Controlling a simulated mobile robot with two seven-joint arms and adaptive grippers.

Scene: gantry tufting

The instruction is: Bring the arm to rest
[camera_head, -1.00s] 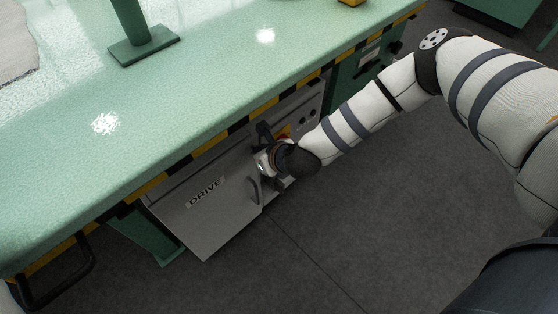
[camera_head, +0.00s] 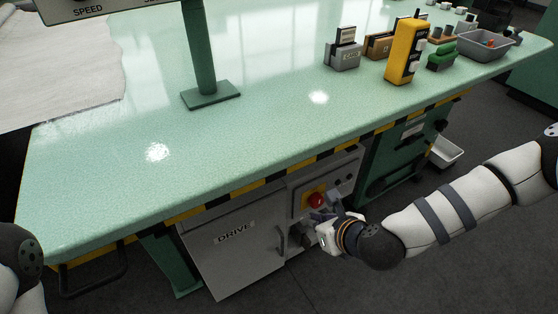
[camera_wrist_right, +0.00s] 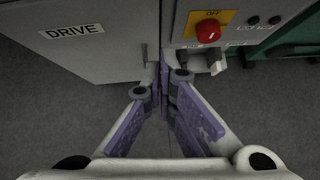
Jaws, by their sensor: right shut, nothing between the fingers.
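My right gripper (camera_head: 322,222) is in front of the grey drive cabinet under the bench, to the right of its door handle (camera_head: 281,240) and just below the red knob (camera_head: 315,200). Its fingers are shut with nothing between them; the right wrist view shows the purple-padded fingers meeting (camera_wrist_right: 166,82). The right arm (camera_head: 440,215) reaches in from the right. The DRIVE door (camera_head: 235,262) looks shut. In the right wrist view the red knob (camera_wrist_right: 208,31) sits on a yellow plate marked OFF, apart from the fingers. My left gripper is out of view.
The green bench (camera_head: 240,130) with a striped edge overhangs the cabinet. On it stand a green post (camera_head: 200,60), a yellow pendant box (camera_head: 403,52) and a grey bin (camera_head: 485,45). A white tray (camera_head: 446,152) is beyond the bench legs. Floor to the front right is clear.

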